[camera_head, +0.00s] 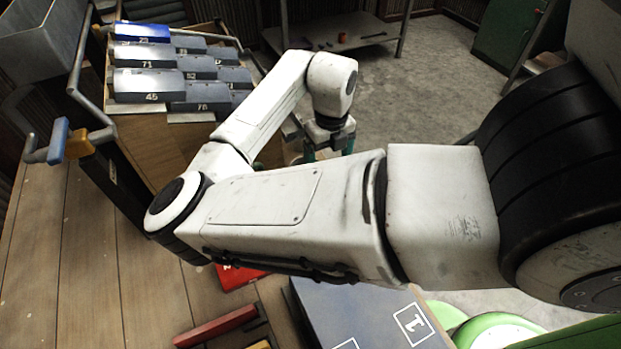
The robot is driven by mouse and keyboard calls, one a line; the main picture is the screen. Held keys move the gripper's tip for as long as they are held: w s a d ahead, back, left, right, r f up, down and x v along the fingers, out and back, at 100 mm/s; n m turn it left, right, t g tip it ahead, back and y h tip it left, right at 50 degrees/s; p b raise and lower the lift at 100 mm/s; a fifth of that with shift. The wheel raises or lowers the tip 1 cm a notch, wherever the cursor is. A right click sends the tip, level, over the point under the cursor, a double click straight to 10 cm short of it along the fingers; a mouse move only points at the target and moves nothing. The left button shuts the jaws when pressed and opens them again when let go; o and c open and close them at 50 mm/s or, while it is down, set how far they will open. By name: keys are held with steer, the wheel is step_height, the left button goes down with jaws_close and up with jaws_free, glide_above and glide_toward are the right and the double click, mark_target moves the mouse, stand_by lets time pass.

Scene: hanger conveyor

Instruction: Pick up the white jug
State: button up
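My gripper (329,143) hangs from the end of my bent arm, near the picture's middle. Its two greenish fingers are spread apart, and I see nothing held between them. My own forearm hides the space below the fingertips. I cannot make out the white jug for sure. A small pale patch shows just left of the fingers, partly behind my arm, too little to identify.
A rack of numbered grey blocks (176,74) with one blue block (141,32) stands at the upper left. A wooden plank surface (75,245) lies at the left. A dark grey box (365,317) and green round things (497,330) lie below my arm. Concrete floor (430,75) is open beyond.

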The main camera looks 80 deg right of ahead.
steer(key=f, duration=0.5)
steer(key=shift+d+f, duration=0.25)
steer(key=shift+f, duration=0.1)
steer(key=c, duration=1.6)
steer(key=shift+r, duration=0.15)
